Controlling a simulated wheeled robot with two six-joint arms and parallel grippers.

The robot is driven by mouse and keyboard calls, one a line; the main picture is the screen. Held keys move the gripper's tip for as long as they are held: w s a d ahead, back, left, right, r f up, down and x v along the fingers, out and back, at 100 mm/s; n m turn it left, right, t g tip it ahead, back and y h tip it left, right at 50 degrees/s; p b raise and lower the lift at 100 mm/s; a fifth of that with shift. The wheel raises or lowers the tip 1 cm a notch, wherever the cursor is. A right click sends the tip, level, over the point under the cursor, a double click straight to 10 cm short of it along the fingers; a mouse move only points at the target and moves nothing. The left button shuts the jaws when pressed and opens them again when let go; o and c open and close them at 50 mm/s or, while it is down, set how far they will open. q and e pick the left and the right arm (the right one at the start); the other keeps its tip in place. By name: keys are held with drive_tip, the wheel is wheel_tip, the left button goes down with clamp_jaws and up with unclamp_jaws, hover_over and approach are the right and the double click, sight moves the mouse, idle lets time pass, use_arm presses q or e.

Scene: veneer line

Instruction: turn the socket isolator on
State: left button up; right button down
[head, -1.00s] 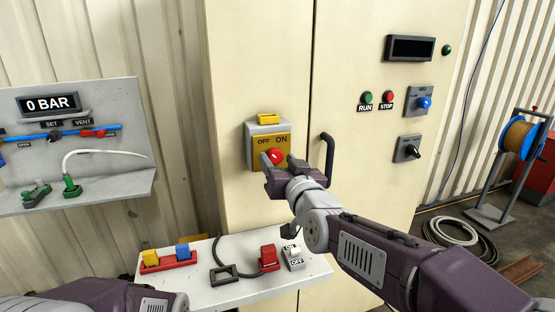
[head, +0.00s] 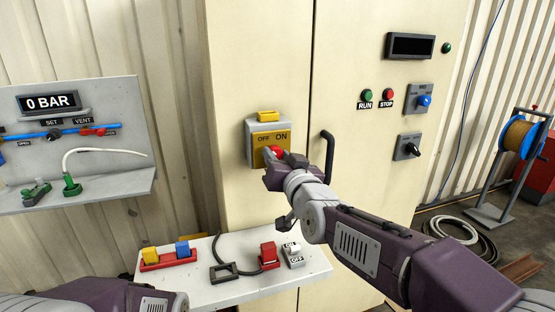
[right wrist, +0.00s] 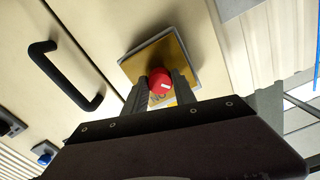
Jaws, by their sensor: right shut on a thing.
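An isolator (head: 254,131) is mounted on the cream cabinet, with a grey body, a yellow plate (right wrist: 175,48) marked OFF and ON, and a red knob (head: 276,150). My right gripper (head: 271,158) is at the plate, shut on the red knob. The right wrist view shows the knob (right wrist: 161,83) between the two dark fingers. The fingers hide parts of the knob and plate, so I cannot tell which label it points to. A small white ON/OFF switch (head: 292,252) sits on the shelf beside a red plug (head: 268,254). My left gripper is out of view.
A black cabinet handle (head: 328,155) is just right of my gripper. RUN and STOP buttons (head: 388,95) are further right.

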drive_tip(key=m+b, duration=0.4)
drive_tip(key=m, duration=0.4)
drive_tip(key=shift+f+b, duration=0.15)
drive_tip(key=shift+b, duration=0.2)
drive_tip(key=shift+m+b, duration=1)
drive_tip(key=shift+m, duration=3.4)
drive_tip(key=c, duration=1.1)
unclamp_jaws()
drive_tip(key=shift+o, duration=0.4)
